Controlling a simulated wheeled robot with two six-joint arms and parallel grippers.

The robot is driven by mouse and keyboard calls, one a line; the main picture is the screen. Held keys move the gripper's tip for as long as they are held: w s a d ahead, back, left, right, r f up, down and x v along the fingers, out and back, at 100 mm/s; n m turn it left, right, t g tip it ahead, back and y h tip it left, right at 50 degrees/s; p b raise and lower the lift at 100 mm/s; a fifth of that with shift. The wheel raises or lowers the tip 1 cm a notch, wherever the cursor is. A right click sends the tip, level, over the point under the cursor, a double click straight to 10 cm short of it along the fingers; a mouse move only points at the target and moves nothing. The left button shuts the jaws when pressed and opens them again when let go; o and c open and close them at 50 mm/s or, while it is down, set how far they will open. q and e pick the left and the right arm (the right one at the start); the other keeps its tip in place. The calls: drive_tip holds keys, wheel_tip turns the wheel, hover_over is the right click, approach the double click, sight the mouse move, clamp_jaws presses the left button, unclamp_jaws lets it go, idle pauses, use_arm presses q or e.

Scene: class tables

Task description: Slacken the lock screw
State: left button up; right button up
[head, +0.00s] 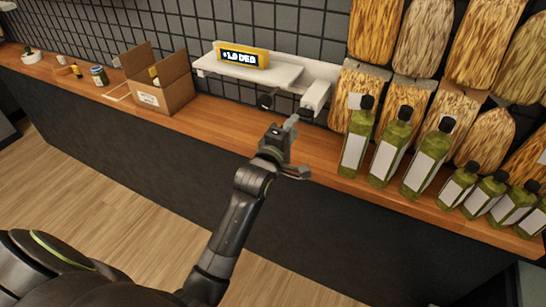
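A white shelf-like platform (248,71) juts out above the wooden counter at the wall. A yellow device (243,56) lies on it, with a dark display that seems to read "+1.0 DEG". A dark round knob (266,101) sits below the platform's front edge and may be the lock screw. A second small dark part (305,112) shows by the white block at the right. My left gripper (285,128) is just below and right of the knob, near a short grey rod. I cannot tell if it touches or grips the rod. My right gripper is not in view.
Several green bottles (356,140) with white labels stand right of the platform. Wooden boards (375,95) lean against the wall behind them. An open cardboard box (160,85) stands at the left. Small jars and a plant (31,55) are farther left. The counter (215,120) is clear between box and gripper.

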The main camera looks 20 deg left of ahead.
use_arm(q)
drive_tip(key=s+b, duration=0.2)
drive_tip(key=s, duration=0.9)
drive_tip(key=shift+a, duration=0.2)
wheel_tip(320, 180, down, 19)
drive_tip(key=w+m+g, duration=0.1)
drive_tip(key=m+g, duration=0.3)
drive_tip(key=s+a+f+m+g, duration=0.25)
drive_tip(key=s+f, duration=0.25)
drive_tip(key=f, duration=0.6)
drive_tip(key=s+a+f+m+g, duration=0.1)
drive_tip(key=s+f+m+g, duration=0.25)
drive_tip(key=f, duration=0.85)
drive_tip(key=s+a+f+m+g, duration=0.2)
drive_tip(key=s+f, duration=0.4)
drive_tip(key=s, duration=0.5)
drive_tip(key=s+a+f+m+g+y, duration=0.1)
drive_tip(key=s+f+m+g, duration=0.1)
drive_tip(key=s+f, duration=0.5)
drive_tip(key=s+a+f+m+g, duration=0.2)
drive_tip(key=s+f, duration=0.5)
drive_tip(key=s, duration=1)
drive_tip(key=shift+s+a+m+g+y+b, duration=0.2)
drive_tip(key=shift+a+m+g+y+b, duration=0.15)
drive_tip(key=shift+m, duration=0.35)
